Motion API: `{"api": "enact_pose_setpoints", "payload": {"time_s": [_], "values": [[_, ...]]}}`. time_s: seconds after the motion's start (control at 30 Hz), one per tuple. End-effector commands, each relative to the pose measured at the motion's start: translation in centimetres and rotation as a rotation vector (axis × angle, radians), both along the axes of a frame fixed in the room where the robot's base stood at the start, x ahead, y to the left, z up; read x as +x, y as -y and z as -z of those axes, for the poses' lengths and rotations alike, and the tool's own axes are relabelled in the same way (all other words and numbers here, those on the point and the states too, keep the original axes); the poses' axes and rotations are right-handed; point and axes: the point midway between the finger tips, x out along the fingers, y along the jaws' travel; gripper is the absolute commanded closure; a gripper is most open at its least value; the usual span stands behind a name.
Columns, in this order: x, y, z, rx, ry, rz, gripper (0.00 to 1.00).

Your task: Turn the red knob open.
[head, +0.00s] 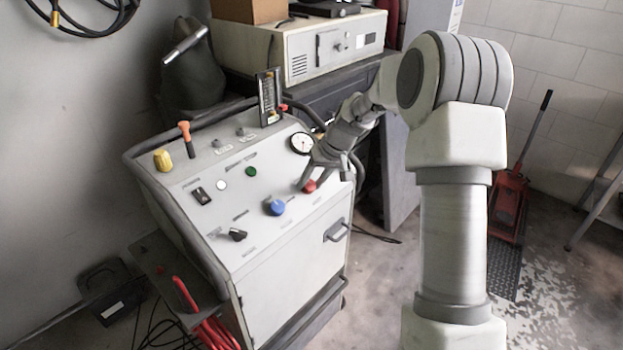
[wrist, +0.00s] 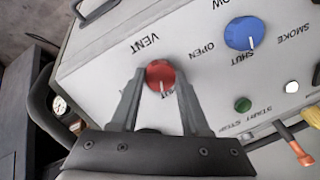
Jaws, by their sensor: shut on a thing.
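The red knob (head: 309,186) is on the sloped panel of a light grey machine (head: 290,262), near the panel's right side. In the wrist view the red knob (wrist: 160,74) sits between my two fingertips, below the printed word VENT. Its white pointer line points down in that picture, toward lettering that is partly hidden. My gripper (head: 312,182) reaches down to the knob from above. In the wrist view my gripper (wrist: 157,82) is shut on the knob, with one finger on each side.
A blue knob (head: 274,207) is left of the red knob, with a black knob (head: 237,234) further left. A round gauge (head: 301,143) is close to my wrist.

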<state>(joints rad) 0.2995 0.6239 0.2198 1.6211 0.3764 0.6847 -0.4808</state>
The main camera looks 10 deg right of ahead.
Motion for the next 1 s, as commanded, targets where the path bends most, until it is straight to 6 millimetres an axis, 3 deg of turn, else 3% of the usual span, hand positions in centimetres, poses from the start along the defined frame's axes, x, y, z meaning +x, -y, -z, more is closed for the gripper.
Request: {"api": "enact_pose_setpoints", "payload": {"time_s": [1.0], "values": [[-0.20,0.19,0.02,0.366,-0.266,0.830,1.00]]}}
